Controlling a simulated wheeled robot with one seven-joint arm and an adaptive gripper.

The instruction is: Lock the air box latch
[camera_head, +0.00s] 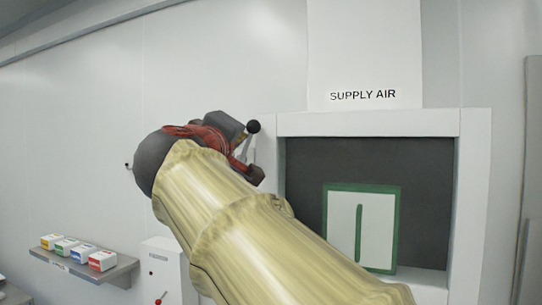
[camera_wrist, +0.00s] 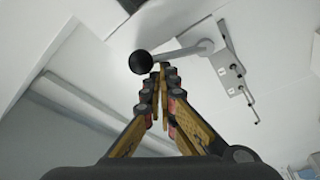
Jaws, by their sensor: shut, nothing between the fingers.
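The air box latch is a grey lever with a black ball knob. In the wrist view, the knob (camera_wrist: 141,62) lies just beyond and slightly left of the tips of my gripper (camera_wrist: 160,75). The lever runs right from the knob to a pivot on a light plate (camera_wrist: 226,70) with bolts. My gripper is shut and empty. I cannot tell whether its tips touch the lever. My arm hides part of the latch in the head view.
The dark air box opening (camera_head: 310,165) holds a green-framed white panel (camera_head: 376,225). A shelf (camera_head: 75,262) with several small boxes is at lower left. A white cabinet (camera_head: 160,262) with a red-knobbed lever stands below my arm. The wall at upper left is clear.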

